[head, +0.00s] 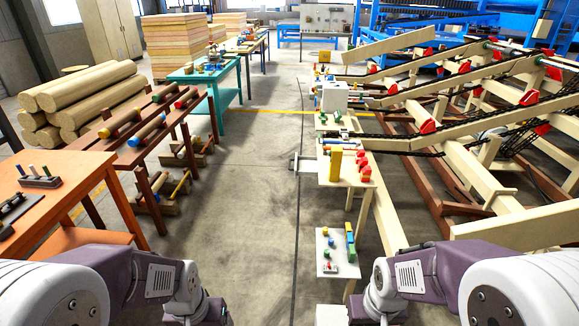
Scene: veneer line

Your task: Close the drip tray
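I cannot make out a drip tray for certain. A small grey piece (297,164) with an upright end sticks out to the left from the pale bench (345,172) right of the aisle; it may be the tray's front, but it is too small to tell. My two arms show at the bottom left and bottom right, well short of this piece. Their wrists point down at the lower edge, and no gripper fingers can be seen.
An orange table (62,205) stands at the left, with a brown rack of rollers (150,130) and stacked logs (80,98) behind it. A teal table (205,76) is farther back. A conveyor frame (470,150) fills the right. The concrete aisle (245,185) is clear.

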